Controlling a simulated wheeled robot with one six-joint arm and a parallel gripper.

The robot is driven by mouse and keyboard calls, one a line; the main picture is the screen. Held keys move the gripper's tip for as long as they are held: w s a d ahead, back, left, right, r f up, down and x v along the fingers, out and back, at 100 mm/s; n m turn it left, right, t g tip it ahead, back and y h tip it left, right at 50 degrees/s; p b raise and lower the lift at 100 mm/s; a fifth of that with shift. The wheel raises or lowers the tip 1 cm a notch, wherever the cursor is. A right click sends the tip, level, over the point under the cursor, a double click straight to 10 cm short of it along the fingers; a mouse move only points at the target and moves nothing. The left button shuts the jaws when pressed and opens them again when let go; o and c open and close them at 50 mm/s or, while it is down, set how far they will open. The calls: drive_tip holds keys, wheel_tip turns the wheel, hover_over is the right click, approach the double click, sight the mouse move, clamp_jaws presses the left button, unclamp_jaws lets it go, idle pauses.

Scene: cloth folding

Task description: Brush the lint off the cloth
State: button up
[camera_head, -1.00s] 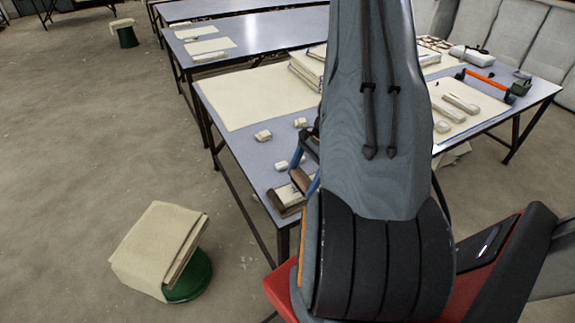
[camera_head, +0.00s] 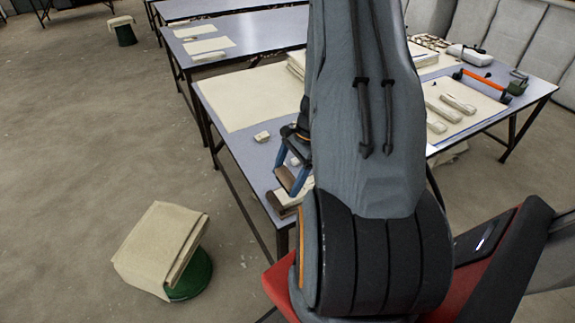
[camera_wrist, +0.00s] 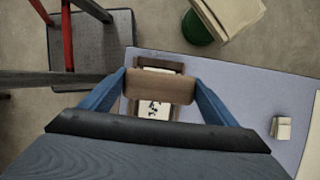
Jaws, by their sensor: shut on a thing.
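My gripper (camera_wrist: 160,80) has its two blue fingers on either end of a brown wooden block, which looks like the brush (camera_wrist: 160,88). In the head view my gripper (camera_head: 290,177) is left of my arm, above the table's near corner. A small pale cloth (camera_wrist: 152,108) with dark specks of lint lies beneath the brush in the wrist view, on a brown wooden piece (camera_wrist: 156,63). The brush hides its middle. I cannot tell whether the brush touches the cloth. The brown wooden piece also shows in the head view (camera_head: 279,206).
The grey-blue table (camera_head: 236,148) carries a large cream sheet (camera_head: 240,98) and a small pale block (camera_head: 262,137). A green stool (camera_head: 190,278) with folded cloth stands on the floor at left. My arm hides the table's middle.

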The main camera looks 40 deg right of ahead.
drive_tip(key=shift+r+p, duration=1.25)
drive_tip(key=shift+r, duration=0.7)
drive_tip(key=shift+f, duration=0.15)
drive_tip(key=shift+f+b, duration=2.2)
drive_tip(key=shift+f, duration=0.85)
drive_tip(key=shift+a+f+b, duration=0.1)
drive_tip(key=shift+f+b, duration=0.6)
drive_tip(key=shift+f, duration=0.3)
drive_tip(key=shift+s+d+r+p, duration=0.1)
drive_tip(key=shift+s+d+p, duration=0.1)
drive_tip(key=shift+d, duration=0.8)
drive_tip(key=shift+s+d+p, duration=0.15)
drive_tip(key=shift+d, duration=0.85)
drive_tip(key=shift+s+d, duration=0.2)
drive_tip(key=shift+d, duration=0.85)
drive_tip(key=shift+s+d, duration=0.2)
drive_tip(key=shift+d, duration=0.8)
